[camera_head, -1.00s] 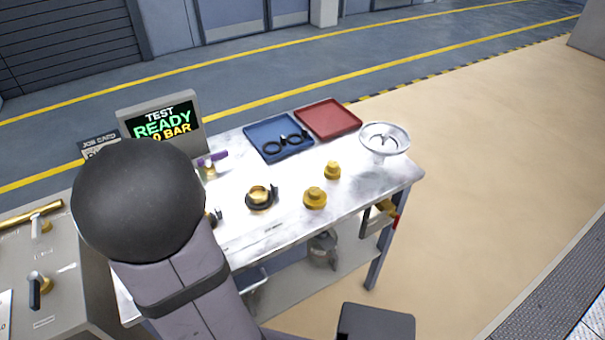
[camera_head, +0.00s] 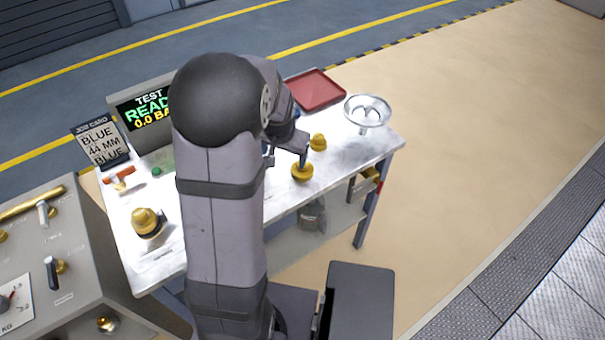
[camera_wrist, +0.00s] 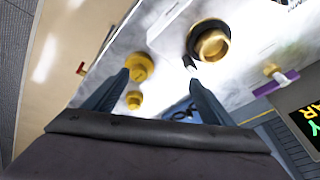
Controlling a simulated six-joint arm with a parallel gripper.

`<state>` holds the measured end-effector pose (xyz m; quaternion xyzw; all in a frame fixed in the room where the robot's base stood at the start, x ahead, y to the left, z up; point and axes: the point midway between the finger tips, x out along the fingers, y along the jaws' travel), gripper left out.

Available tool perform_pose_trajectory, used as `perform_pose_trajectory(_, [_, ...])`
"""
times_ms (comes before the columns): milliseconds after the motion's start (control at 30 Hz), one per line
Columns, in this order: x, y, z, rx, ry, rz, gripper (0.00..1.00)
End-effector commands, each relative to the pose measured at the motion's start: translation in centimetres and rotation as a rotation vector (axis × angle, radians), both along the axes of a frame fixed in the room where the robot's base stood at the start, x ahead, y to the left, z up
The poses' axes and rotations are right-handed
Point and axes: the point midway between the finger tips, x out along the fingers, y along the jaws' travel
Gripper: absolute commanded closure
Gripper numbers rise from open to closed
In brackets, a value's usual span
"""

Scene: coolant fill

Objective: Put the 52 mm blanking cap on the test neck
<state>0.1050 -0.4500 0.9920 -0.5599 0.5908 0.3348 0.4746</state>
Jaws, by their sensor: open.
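Two brass caps stand on the bench. The larger one (camera_head: 302,173), which looks like the 52 mm blanking cap, is nearer the front edge; the smaller (camera_head: 318,142) is behind it. No size marking is readable. My gripper (camera_head: 286,158) is open and empty above the bench, close to the larger cap. In the wrist view, the larger cap (camera_wrist: 141,66) shows by the left fingertip of my gripper (camera_wrist: 158,74), not between the fingers. An open brass neck with a black collar (camera_wrist: 212,43), likely the test neck, lies beyond the right fingertip. My arm hides it in the head view.
A capped brass neck (camera_head: 147,222) stands at the bench's left. A silver dish-shaped funnel (camera_head: 367,112) and red tray (camera_head: 318,92) are at the back right. The blue tray (camera_wrist: 180,109) holds black rings. A purple-handled valve (camera_wrist: 276,83) is near the display (camera_head: 145,110).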

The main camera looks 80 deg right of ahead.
Motion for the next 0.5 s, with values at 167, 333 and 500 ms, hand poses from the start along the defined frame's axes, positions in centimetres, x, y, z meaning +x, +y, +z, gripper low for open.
perform_pose_trajectory(167, [-2.8, -2.8, -2.5, -0.052, 0.095, 0.085, 0.23])
perform_pose_trajectory(333, [-3.6, -3.0, -2.9, -0.048, 0.137, 0.123, 0.23])
perform_pose_trajectory(500, [-3.7, -3.1, -3.1, -0.047, 0.141, 0.127, 0.23])
